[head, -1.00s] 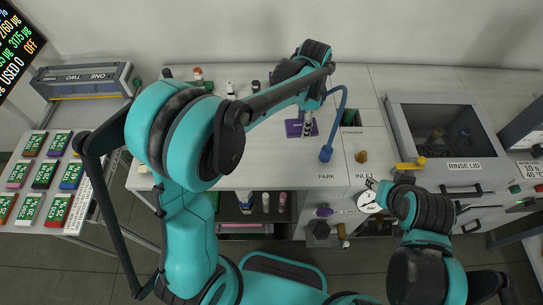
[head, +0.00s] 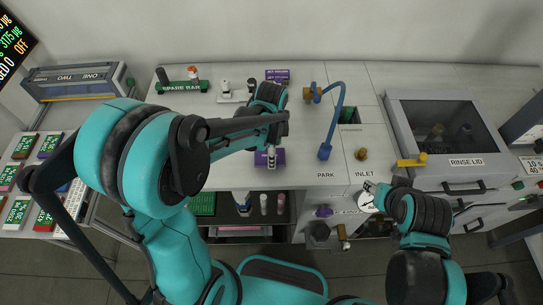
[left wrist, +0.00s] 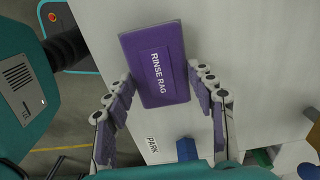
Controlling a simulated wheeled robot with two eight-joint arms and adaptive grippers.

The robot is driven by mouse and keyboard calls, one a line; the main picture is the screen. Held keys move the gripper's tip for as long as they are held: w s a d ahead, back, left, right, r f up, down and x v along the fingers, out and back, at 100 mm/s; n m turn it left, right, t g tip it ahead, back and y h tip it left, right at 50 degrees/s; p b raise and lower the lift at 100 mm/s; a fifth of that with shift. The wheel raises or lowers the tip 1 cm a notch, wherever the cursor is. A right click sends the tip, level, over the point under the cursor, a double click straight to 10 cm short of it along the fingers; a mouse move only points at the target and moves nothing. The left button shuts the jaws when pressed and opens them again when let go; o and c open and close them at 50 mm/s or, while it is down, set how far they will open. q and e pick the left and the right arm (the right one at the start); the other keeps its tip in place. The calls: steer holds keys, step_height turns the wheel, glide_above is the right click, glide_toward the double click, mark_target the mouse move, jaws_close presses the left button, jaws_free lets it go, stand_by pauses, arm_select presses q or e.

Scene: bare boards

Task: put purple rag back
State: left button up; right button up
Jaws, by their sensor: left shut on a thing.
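The purple rag (left wrist: 155,68), a flat block lettered RINSE RAG, sits between the fingertips of my left gripper (left wrist: 163,88) in the left wrist view. The gripper is shut on its near end. In the head view the left gripper (head: 271,158) is over the front part of the white bench, and purple cloth (head: 261,159) shows at its fingertips. I cannot tell if the rag touches the bench. My right gripper (head: 372,190) is at the bench front below the INLET label, by a round white dial; its jaw opening is unclear.
A blue curved pipe (head: 335,120) stands right of the left gripper, above the PARK label. The rinse box (head: 446,172) is at right. Bench left of the gripper is partly hidden by my arm.

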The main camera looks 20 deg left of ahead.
arm_select(q)
steer(key=shift+f, duration=0.7)
steer(key=shift+f, duration=0.1)
steer(key=o, duration=1.1)
